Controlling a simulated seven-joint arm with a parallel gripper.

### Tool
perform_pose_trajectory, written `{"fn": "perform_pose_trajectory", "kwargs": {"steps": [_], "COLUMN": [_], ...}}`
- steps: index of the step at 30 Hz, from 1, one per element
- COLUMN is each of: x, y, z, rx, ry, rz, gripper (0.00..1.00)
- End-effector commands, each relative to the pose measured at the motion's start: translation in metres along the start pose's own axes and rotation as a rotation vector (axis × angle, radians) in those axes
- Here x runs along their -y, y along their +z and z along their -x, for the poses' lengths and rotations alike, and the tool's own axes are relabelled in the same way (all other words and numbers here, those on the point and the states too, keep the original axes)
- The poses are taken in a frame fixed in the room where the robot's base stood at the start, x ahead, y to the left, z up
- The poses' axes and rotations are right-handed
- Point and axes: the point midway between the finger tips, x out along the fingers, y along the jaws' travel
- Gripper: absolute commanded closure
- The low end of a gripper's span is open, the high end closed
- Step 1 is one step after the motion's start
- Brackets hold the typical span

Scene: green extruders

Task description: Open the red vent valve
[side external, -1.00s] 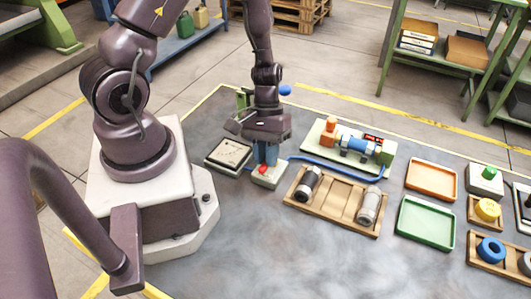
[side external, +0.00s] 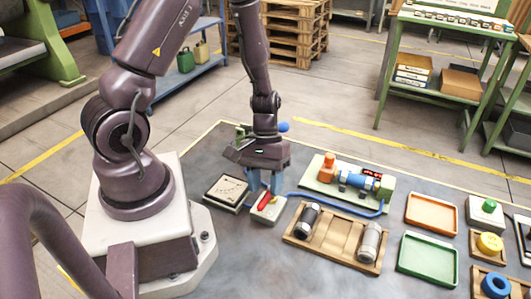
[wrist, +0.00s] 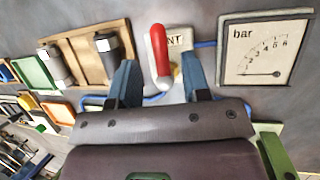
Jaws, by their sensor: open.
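The red vent valve handle (side external: 265,201) sits on a small pale block (side external: 269,212) on the grey mat. In the wrist view the red handle (wrist: 158,52) runs nearly up and down the picture, tilted slightly, beside a label whose visible letters read "NT". My gripper (side external: 265,187) is open, pointing down over the block. In the wrist view its blue fingers stand on either side of the handle, my gripper (wrist: 159,62) showing a gap to the handle on both sides. Whether the fingertips are level with the handle or above it is hard to tell.
A "bar" gauge (wrist: 264,52) lies beside the valve. A blue hose (side external: 335,203) runs from the valve towards a green plate with a pump-like unit (side external: 357,183). A wooden tray (side external: 337,240) holds two cylinders. Orange and green trays lie to the right; the front mat is clear.

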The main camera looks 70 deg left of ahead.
Motion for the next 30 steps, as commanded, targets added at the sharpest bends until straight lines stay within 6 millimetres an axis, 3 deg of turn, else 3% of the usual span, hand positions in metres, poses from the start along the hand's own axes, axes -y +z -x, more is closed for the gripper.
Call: {"fn": "perform_pose_trajectory", "kwargs": {"steps": [9,15,30], "x": [-0.001,0.0,0.002], "y": [-0.001,-0.001,0.0], "z": [0.072,0.101,0.11], "rx": [-0.008,-0.006,-0.003], "ry": [0.003,0.001,-0.008], "rz": [-0.001,-0.001,-0.002], "gripper": [0.57,0.57,0.57]}}
